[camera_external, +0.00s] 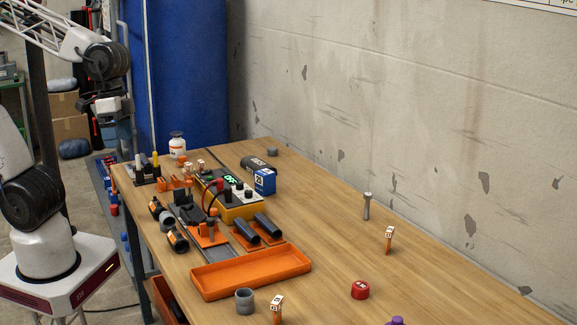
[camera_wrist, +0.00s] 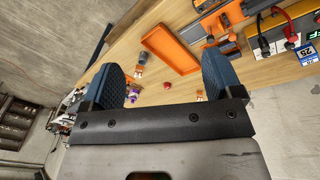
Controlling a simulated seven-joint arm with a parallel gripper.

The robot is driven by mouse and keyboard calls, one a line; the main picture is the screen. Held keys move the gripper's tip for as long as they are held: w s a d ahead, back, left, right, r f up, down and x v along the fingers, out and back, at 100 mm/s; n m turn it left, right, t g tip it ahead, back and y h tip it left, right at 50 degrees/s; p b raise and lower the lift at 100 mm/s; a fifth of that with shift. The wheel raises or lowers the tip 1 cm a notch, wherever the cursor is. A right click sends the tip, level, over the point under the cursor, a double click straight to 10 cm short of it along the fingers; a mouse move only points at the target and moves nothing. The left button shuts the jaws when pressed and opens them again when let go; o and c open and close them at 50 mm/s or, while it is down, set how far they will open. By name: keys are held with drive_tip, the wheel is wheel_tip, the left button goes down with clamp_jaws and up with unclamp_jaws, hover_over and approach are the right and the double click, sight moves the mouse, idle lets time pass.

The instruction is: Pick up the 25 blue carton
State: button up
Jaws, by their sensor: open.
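The blue carton (camera_external: 265,181) stands on the wooden table beside the yellow meter, with a white label on its front. In the external view my gripper hangs at the upper left, high and well away from the carton.
A yellow meter (camera_external: 239,207) with red and black leads sits left of the carton, and a dark cylinder (camera_external: 252,164) lies behind it. An orange tray (camera_external: 250,272) is nearer the front. The table right of the carton is mostly clear up to the wall.

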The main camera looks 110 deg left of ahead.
drive_tip(key=w+a+f+n+t+h, duration=0.1)
drive_tip(key=w+a+f+n+h, duration=0.3)
drive_tip(key=w+a+n, duration=0.6)
drive_tip(key=w+a+f+n+t+h, duration=0.1)
drive_tip(key=w+a+f+n+h, duration=0.4)
drive_tip(key=a, duration=1)
drive_tip(key=n+t+y, duration=0.3)
drive_tip(key=n+t, duration=0.5)
drive_tip(key=n, duration=0.4)
approach(266, 172)
drive_tip(key=shift+x, duration=1.1)
drive_tip(key=shift+w+a+f, duration=0.1)
drive_tip(key=shift+a, duration=0.05)
drive_tip(key=shift+x, duration=1.3)
drive_tip(key=shift+x, duration=2.6)
